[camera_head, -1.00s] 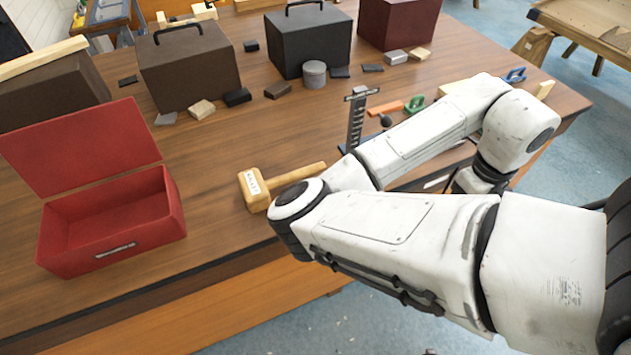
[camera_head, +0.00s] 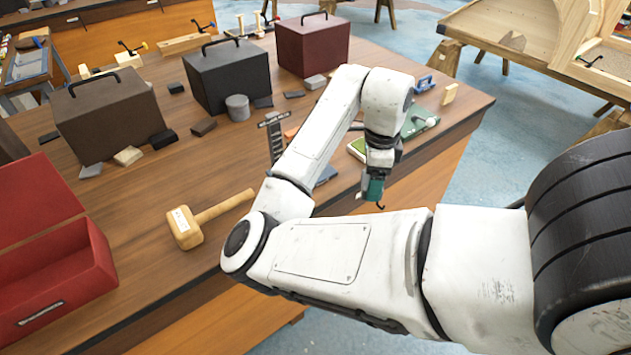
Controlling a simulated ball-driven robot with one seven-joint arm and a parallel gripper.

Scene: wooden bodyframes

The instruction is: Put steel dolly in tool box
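The red tool box (camera_head: 96,262) stands open at the left of the bench, lid tilted back and its left side cut off by the picture edge. The part of its inside that shows looks empty. I cannot tell for sure which piece is the steel dolly; a light grey metal block (camera_head: 315,82) lies in front of the dark red closed box. My gripper (camera_head: 378,200) hangs low beyond my forearm, near the bench's front edge at the right, far from the tool box. A teal part shows at its end; its fingers are too small to read.
A wooden mallet (camera_head: 187,229) lies between the tool box and my arm. A grey cylinder (camera_head: 237,107) and several dark blocks lie before the closed brown (camera_head: 108,117) and black (camera_head: 228,78) boxes. An upright dark stand (camera_head: 275,138) is beside my arm.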

